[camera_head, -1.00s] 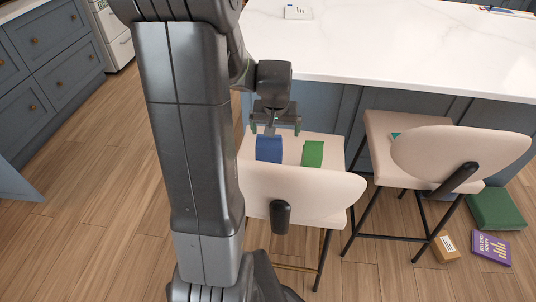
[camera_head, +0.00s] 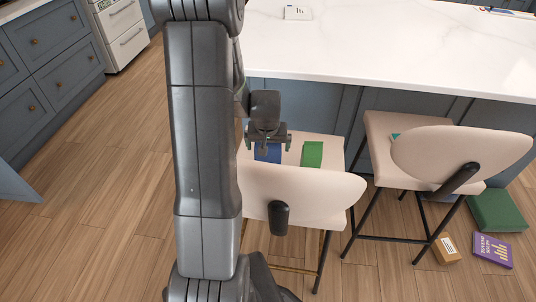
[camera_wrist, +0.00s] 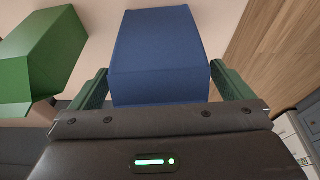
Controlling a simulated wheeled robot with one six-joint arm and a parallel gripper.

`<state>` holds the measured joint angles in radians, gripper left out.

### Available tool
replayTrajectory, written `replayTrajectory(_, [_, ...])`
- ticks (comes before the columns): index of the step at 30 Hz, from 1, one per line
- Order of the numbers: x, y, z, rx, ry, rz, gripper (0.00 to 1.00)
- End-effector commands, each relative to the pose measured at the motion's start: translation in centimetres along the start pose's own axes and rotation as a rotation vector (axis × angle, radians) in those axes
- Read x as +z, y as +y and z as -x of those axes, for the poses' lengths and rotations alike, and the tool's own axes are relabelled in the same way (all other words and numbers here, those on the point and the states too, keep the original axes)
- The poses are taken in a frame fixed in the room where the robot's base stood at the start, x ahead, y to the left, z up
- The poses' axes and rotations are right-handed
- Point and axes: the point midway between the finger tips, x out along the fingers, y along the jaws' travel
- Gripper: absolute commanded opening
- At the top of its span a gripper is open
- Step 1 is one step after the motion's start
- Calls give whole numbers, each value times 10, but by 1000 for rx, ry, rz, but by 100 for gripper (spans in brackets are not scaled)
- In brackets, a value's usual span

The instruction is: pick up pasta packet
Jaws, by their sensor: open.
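A blue box-shaped packet (camera_head: 268,155) lies on the seat of the left cream chair, partly hidden behind my gripper. No label shows on it, so I cannot read whether it is the pasta packet. In the wrist view the blue packet (camera_wrist: 158,48) fills the space between the fingers. My gripper (camera_head: 267,144) is open, with one green-padded finger to each side of the blue packet. In the wrist view my gripper (camera_wrist: 160,80) shows a narrow gap beside the packet. I cannot tell how deep the fingers reach.
A green packet (camera_head: 312,154) lies right of the blue one on the same chair (camera_head: 305,185). A second chair (camera_head: 460,155) stands to the right. The white island counter (camera_head: 390,45) is behind. A green box, small carton and purple book lie on the floor at right.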

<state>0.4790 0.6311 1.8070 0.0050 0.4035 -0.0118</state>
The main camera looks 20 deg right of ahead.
Motion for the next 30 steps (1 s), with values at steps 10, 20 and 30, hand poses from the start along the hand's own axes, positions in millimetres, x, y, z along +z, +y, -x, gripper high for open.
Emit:
replayTrajectory(10, [0, 0, 0, 0, 0, 0, 67])
replayTrajectory(20, [-1, 0, 1, 0, 2, 0, 42])
replayTrajectory(30, [-15, 0, 43, 0, 8, 0, 42])
